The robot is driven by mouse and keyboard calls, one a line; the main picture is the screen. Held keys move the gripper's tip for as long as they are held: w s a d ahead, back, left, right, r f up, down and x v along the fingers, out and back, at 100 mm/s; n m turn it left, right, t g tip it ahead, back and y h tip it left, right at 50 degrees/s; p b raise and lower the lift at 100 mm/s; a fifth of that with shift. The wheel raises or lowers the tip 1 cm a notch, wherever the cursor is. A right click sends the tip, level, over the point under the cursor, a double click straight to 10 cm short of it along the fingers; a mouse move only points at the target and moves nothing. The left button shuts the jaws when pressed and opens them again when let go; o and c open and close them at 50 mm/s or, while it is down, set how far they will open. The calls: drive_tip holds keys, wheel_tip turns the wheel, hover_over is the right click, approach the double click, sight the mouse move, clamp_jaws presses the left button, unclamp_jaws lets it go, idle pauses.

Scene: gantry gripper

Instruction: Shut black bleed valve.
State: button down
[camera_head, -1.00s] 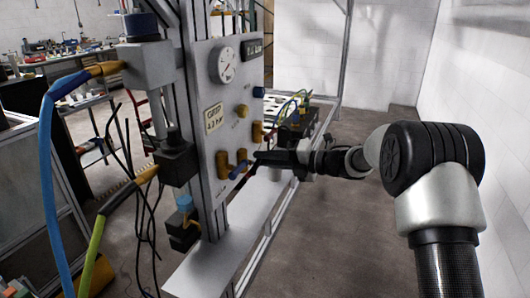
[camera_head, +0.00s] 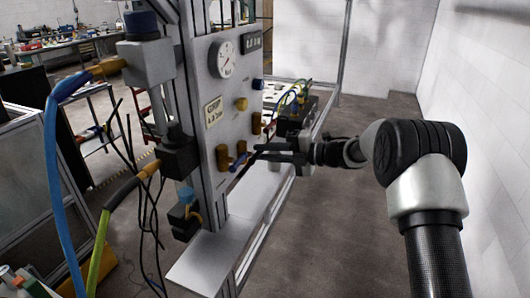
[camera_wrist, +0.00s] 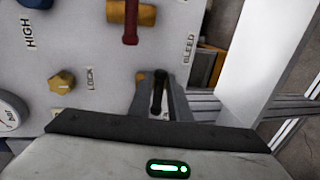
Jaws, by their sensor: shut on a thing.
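The black bleed valve's handle (camera_wrist: 158,90) shows in the wrist view as a thin dark lever below the BLEED label. My gripper (camera_wrist: 160,88) has one finger on each side of the lever and is shut on it. The valve's brass body (camera_wrist: 140,76) shows only in part behind the fingers. In the head view my gripper (camera_head: 258,152) reaches in from the right to the panel's lower right edge. There the black handle cannot be told apart from the dark fingers.
A red-handled brass valve (camera_wrist: 130,25) and a yellow LOCK knob (camera_wrist: 62,81) are close by on the panel. A blue-handled valve (camera_head: 238,162) sits left of my gripper. A gauge (camera_head: 223,58) is above. Hoses and cables (camera_head: 57,180) hang left. Open floor lies right.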

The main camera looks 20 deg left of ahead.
drive_tip(key=shift+f, duration=0.1)
drive_tip(key=c, duration=1.8)
unclamp_jaws()
drive_tip(key=shift+o, duration=0.2)
drive_tip(key=v, duration=1.7)
drive_tip(key=shift+d+b, duration=0.2)
drive_tip(key=shift+b, duration=0.1)
